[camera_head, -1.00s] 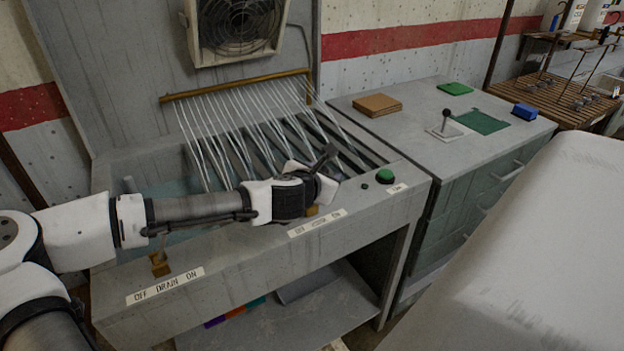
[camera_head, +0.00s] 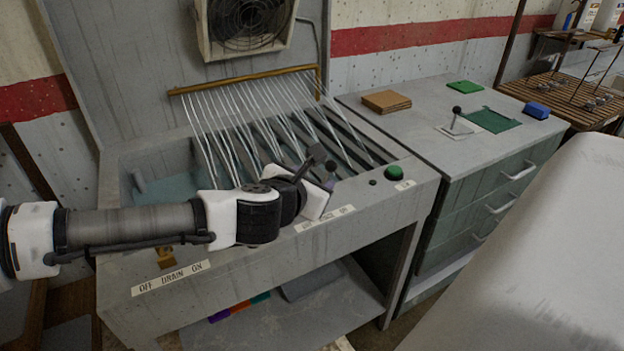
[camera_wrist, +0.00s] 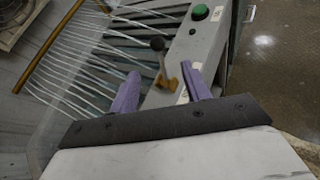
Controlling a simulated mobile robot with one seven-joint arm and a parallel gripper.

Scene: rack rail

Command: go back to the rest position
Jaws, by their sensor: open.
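My gripper (camera_head: 318,162) is over the front ledge of the grey wash sink (camera_head: 245,262), above the label whose middle word is partly hidden by my wrist. In the wrist view my gripper (camera_wrist: 160,82) is open, with two purple fingers apart. A lever with a dark round knob (camera_wrist: 158,43) and a brass base shows between and beyond the fingers. I cannot tell whether a finger touches it. In the head view the knob (camera_head: 331,166) shows just beside my fingers. A brass pipe (camera_head: 245,80) sends thin streams of water into the sink.
A brass drain handle (camera_head: 165,258) sits on the ledge below my forearm. A green button (camera_head: 393,173) is right of my gripper. A grey cabinet (camera_head: 400,127) with a brown block, a lever and a blue block stands at right. A fan (camera_head: 245,25) hangs behind.

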